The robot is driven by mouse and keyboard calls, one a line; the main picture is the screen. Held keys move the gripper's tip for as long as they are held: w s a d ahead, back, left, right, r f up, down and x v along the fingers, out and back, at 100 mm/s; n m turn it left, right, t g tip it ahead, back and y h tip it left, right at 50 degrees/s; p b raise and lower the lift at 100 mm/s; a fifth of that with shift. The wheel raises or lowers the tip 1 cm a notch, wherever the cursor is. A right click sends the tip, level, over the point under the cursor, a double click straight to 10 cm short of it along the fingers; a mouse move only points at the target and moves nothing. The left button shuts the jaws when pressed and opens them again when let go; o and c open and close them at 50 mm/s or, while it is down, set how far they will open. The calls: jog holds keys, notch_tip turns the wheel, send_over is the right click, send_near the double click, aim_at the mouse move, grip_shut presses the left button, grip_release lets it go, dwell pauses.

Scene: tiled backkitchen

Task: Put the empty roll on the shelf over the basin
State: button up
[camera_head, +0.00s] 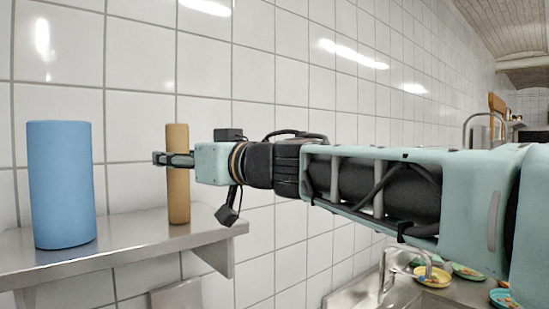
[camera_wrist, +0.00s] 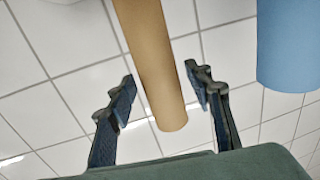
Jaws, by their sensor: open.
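The empty roll (camera_head: 178,200), a slim tan-brown tube, stands upright on the metal shelf (camera_head: 125,240) near its right end. My gripper (camera_head: 160,159) reaches in from the right at about two thirds of the roll's height. In the wrist view the roll (camera_wrist: 150,50) passes between the two spread fingers of my gripper (camera_wrist: 160,80). A gap shows on each side, so the fingers are open around it and not closed on it. The basin (camera_head: 345,297) is at the lower right, below shelf level.
A thick blue cylinder (camera_head: 60,185) stands on the shelf left of the roll; it also shows in the wrist view (camera_wrist: 288,45). White tiled wall is behind the shelf. A tap (camera_head: 390,270) and several coloured plates (camera_head: 432,276) are by the basin.

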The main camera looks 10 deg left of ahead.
jog(key=v, duration=1)
jog(key=shift+s+d, duration=0.2)
jog(key=shift+d, duration=0.1)
jog(key=shift+w+d, duration=0.1)
jog(key=w+d+f+m+t+h, duration=0.1)
jog(key=w+d+m+t+h, duration=0.3)
jog(key=d, duration=0.4)
jog(key=w+d+f+m+t+h, duration=0.2)
jog(key=w+d+m+t+h, duration=0.1)
jog(key=d, duration=0.5)
jog(key=s+d+f+m+g+h, duration=0.1)
jog(key=d+f+m+h, duration=0.3)
jog(key=d+f+h, duration=0.55)
jog(key=s+d+f+m+g, duration=0.1)
jog(key=s+d+f+g, duration=0.25)
jog(key=f, duration=0.45)
jog(key=s+d+f+g, duration=0.2)
jog(key=s+d+f, duration=0.3)
jog(key=f, duration=0.2)
jog(key=s+a+f+g, duration=0.1)
jog(key=s+f+g, duration=0.3)
jog(key=s+f, duration=0.6)
jog(key=shift+s+a+y, duration=0.35)
jog(key=shift+s+y, duration=0.05)
jog(key=shift+y, duration=0.05)
jog(key=shift+c, duration=0.2)
